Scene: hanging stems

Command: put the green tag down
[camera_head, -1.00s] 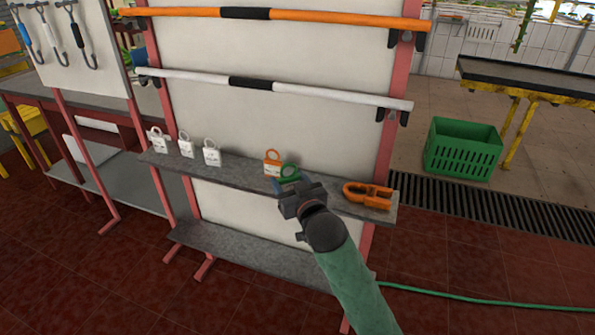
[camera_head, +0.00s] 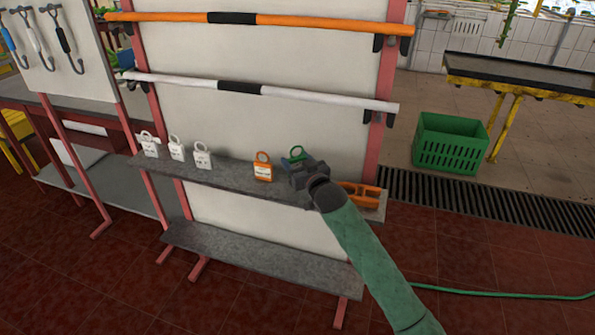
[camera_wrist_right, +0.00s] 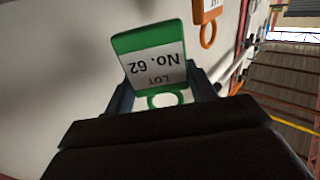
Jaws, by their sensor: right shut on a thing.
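The green tag (camera_head: 296,153) is in my right gripper (camera_head: 300,164), at the upper shelf just right of the orange tag (camera_head: 263,170). In the right wrist view the green tag (camera_wrist_right: 152,55) shows its white label, reading upside down "LOT No. 62". The fingers of my right gripper (camera_wrist_right: 163,92) are on either side of its ring end, shut on it. Whether the tag touches the shelf I cannot tell, because the gripper covers that spot. The orange tag (camera_wrist_right: 205,14) also shows at the top of the wrist view. My left gripper is not in view.
Several white tags, one of them here (camera_head: 202,155), stand on the left part of the grey upper shelf (camera_head: 228,178). An orange clamp-like thing (camera_head: 362,194) lies at its right end, partly behind my arm. A lower shelf (camera_head: 250,258) is bare. A green crate (camera_head: 450,144) stands on the floor at right.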

